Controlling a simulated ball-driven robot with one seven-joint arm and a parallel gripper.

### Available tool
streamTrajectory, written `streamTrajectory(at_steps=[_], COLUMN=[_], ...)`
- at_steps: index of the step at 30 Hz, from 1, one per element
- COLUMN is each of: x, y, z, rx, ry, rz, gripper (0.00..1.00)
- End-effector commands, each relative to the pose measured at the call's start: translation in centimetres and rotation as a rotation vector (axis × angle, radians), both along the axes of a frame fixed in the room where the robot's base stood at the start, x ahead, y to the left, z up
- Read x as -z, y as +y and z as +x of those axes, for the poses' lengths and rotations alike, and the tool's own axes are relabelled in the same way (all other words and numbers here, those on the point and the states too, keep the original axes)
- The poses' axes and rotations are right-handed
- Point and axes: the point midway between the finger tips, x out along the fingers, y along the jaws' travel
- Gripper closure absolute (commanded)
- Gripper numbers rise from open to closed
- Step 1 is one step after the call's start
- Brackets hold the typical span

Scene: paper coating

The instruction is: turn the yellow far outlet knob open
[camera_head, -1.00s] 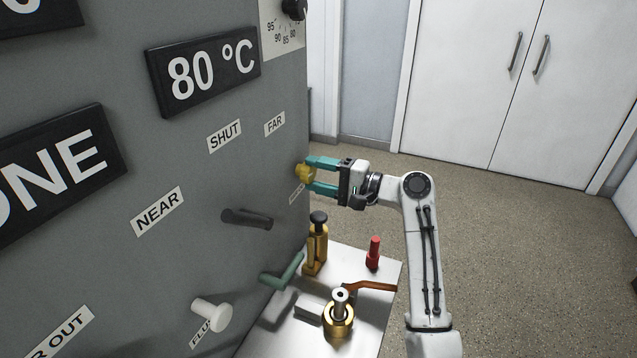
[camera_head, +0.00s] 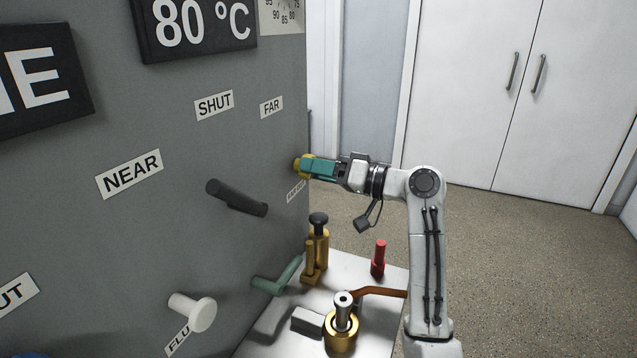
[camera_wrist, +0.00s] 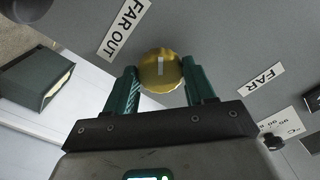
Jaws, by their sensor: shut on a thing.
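The yellow far outlet knob (camera_head: 301,165) sits on the grey panel near its right edge, below the FAR label (camera_head: 271,107). My gripper (camera_head: 305,166) reaches it from the right, its teal fingers shut on the knob. In the wrist view the round yellow knob (camera_wrist: 160,69) lies between the two fingertips of my gripper (camera_wrist: 160,76), with a pale mark on its face. A FAR OUT label (camera_wrist: 124,28) is beside it there. In the head view the wrist is rolled, so the fingers nearly overlap and hide part of the knob.
A black lever (camera_head: 237,198) and a white knob (camera_head: 193,311) stick out of the panel. Open floor lies to the right, before white doors (camera_head: 560,90).

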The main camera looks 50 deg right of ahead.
Motion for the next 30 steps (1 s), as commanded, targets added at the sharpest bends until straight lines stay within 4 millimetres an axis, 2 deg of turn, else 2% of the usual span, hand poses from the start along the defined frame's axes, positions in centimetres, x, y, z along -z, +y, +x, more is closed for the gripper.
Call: streamTrajectory(at_steps=[1,15,30], x=[0.75,0.63,0.45], y=[0.01,-0.05,-0.07], z=[-0.02,0.01,0.02], rx=[-0.002,-0.003,-0.003], ry=[-0.009,-0.103,-0.122], rz=[-0.039,-0.305,-0.357], gripper=[0.76,0.76,0.76])
